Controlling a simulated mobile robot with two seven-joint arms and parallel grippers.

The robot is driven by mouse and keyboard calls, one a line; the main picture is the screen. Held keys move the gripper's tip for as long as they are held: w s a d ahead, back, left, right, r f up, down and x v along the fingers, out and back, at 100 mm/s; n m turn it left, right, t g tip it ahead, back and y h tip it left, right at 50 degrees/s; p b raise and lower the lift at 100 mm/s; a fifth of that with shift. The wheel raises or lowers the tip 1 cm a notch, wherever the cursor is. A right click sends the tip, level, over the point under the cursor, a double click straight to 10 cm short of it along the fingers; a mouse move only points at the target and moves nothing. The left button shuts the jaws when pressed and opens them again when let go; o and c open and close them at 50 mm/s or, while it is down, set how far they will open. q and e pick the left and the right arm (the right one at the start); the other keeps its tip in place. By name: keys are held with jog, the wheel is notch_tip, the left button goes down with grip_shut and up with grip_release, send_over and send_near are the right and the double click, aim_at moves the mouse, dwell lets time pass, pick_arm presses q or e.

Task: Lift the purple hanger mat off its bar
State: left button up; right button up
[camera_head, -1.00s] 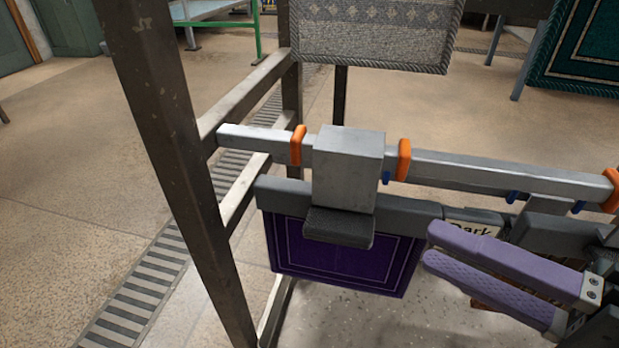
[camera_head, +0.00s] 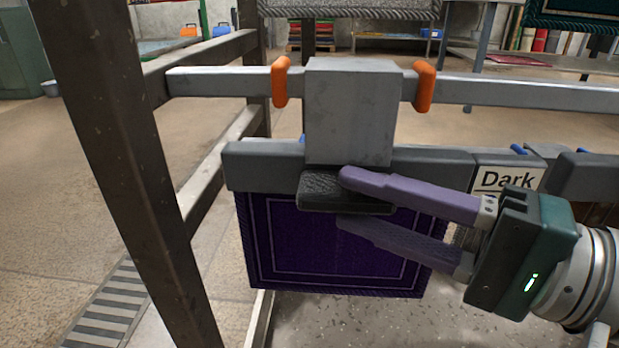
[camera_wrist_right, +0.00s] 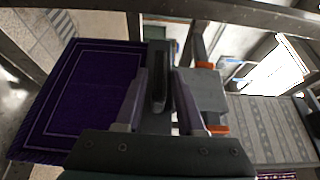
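The purple mat (camera_head: 310,245) hangs below a dark grey hanger bar (camera_head: 250,165). A light grey block (camera_head: 350,110) joins the hanger to the metal rail (camera_head: 220,85), with a black textured grip (camera_head: 318,192) under it. My right gripper (camera_head: 344,200) comes in from the right. Its lilac fingers are spread, one above and one below the black grip. In the right wrist view, the grip (camera_wrist_right: 159,80) lies between the fingers (camera_wrist_right: 157,100), with the mat (camera_wrist_right: 90,90) to the left. Contact with the grip cannot be told. My left gripper is not in view.
Orange stops (camera_head: 281,82) flank the block on the rail. A "Dark" label (camera_head: 506,179) and another hanger bar (camera_head: 588,170) are on the right. A brown frame post (camera_head: 130,170) stands at left. A grey patterned rug hangs behind. Open floor lies beneath the mat.

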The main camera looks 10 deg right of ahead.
jog(key=shift+x, duration=1.05)
jog(key=shift+s, duration=0.1)
jog(key=shift+c, duration=0.3)
grip_shut()
